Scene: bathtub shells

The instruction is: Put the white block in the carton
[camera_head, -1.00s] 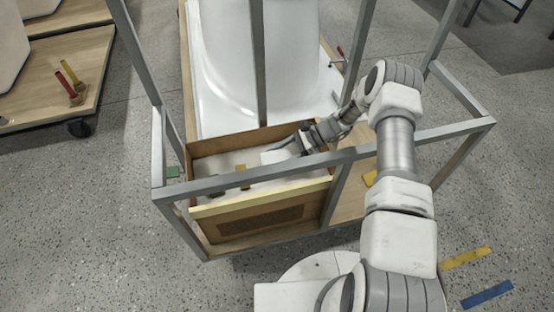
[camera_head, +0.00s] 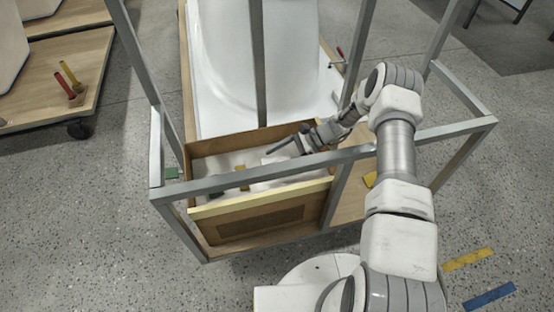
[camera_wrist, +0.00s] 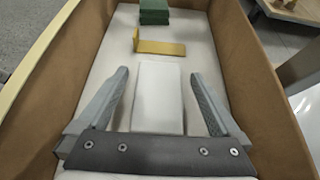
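The white block (camera_wrist: 158,97) lies flat on the pale floor of the carton, between and just beyond my fingers in the wrist view. My gripper (camera_wrist: 158,74) is open, with a gap on each side of the block. In the head view my gripper (camera_head: 284,147) reaches into the right part of the carton (camera_head: 262,221). The white block (camera_head: 268,160) is hard to tell from the pale lining there. The carton is an open brown box, and its walls (camera_wrist: 267,95) flank the block in the wrist view.
A yellow bracket-like piece (camera_wrist: 160,47) and a green block (camera_wrist: 154,13) lie in the carton beyond the white block. A grey metal frame (camera_head: 270,172) passes around and above the carton. A white bathtub shell (camera_head: 225,80) stands behind it.

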